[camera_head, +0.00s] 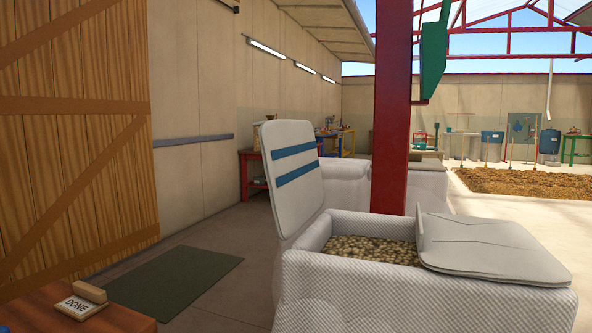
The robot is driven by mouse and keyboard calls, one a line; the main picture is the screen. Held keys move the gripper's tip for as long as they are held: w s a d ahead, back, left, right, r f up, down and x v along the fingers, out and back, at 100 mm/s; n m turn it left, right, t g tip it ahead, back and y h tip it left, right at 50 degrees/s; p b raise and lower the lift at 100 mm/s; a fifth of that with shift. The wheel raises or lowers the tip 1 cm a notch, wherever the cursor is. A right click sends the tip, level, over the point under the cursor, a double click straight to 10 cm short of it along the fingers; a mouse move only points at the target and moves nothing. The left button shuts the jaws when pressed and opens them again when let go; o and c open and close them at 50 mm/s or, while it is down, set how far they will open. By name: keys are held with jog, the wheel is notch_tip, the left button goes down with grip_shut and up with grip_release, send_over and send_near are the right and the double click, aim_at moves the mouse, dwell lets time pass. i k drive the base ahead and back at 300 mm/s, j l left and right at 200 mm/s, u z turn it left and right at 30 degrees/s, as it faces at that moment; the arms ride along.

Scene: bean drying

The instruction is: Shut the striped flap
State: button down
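The striped flap (291,173) is a pale grey panel with two blue stripes. It stands raised, leaning slightly back, on the left edge of a large white woven bag (400,291). The bag is full of pale beans (366,249), which show in the open left part of its top. A second, plain grey flap (492,250) lies over the right part of the bag's top. My gripper is not in view.
A wooden table (130,323) at the lower left bears a DONE block (82,304). A red post (391,110) rises behind the bag, beside more white bags (345,183). A dark green mat (178,278) lies on open floor left of the bag.

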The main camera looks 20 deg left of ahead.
aim_at(291, 166)
jog(key=k+j, duration=0.1)
jog(key=j, duration=0.3)
jog(key=k+j, duration=0.1)
jog(key=j, duration=0.35)
jog(key=k+j, duration=0.15)
jog(key=j, duration=0.25)
jog(key=k+j, duration=0.1)
jog(key=j, duration=0.3)
jog(key=k+j, duration=0.1)
jog(key=j, duration=0.35)
